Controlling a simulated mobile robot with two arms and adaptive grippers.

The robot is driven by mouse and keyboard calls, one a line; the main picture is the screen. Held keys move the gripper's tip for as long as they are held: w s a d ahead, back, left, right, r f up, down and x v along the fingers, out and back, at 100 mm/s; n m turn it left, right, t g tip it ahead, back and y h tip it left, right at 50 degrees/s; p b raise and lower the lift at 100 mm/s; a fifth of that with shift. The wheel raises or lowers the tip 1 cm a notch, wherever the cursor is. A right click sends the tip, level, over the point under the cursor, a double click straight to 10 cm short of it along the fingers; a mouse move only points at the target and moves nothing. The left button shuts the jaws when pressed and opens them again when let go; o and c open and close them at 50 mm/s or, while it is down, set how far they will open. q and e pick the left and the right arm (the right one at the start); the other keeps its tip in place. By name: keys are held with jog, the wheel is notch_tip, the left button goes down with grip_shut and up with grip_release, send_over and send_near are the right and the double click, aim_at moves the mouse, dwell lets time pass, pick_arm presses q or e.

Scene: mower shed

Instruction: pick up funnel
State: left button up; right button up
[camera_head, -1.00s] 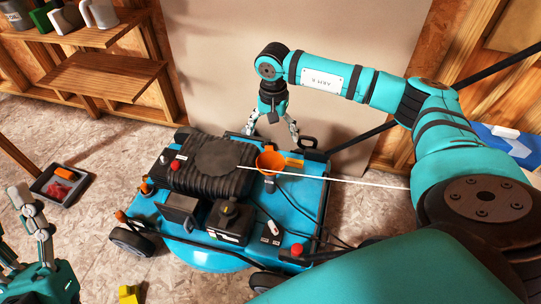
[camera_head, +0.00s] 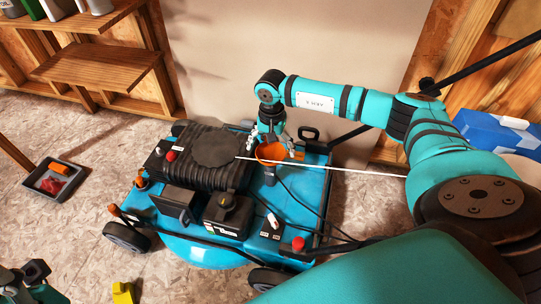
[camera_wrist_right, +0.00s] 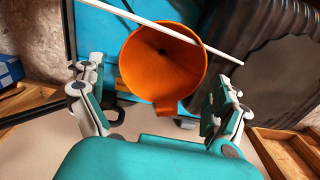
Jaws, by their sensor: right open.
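The orange funnel (camera_head: 271,154) stands mouth up at the back right of the teal mower (camera_head: 240,245). A dark piece shows below its cone. My right gripper (camera_head: 272,138) is directly behind and above the funnel, pointing down. In the right wrist view the funnel (camera_wrist_right: 162,62) lies between the two spread fingers (camera_wrist_right: 158,105), with gaps on both sides, so the gripper is open and empty. A thin white rod (camera_wrist_right: 165,27) crosses over the funnel's rim there. Only a part of my left gripper (camera_head: 35,275) shows at the lower left edge.
The mower's black ribbed engine cover (camera_head: 200,160) is left of the funnel. Black cables (camera_head: 305,215) run to its right. A dark tray (camera_head: 55,181) with red and orange items lies on the floor at left. Wooden shelves (camera_head: 100,65) stand at the back left.

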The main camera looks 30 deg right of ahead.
jog(key=shift+f, duration=1)
jog(key=c, duration=0.9)
jog(key=shift+c, duration=0.2)
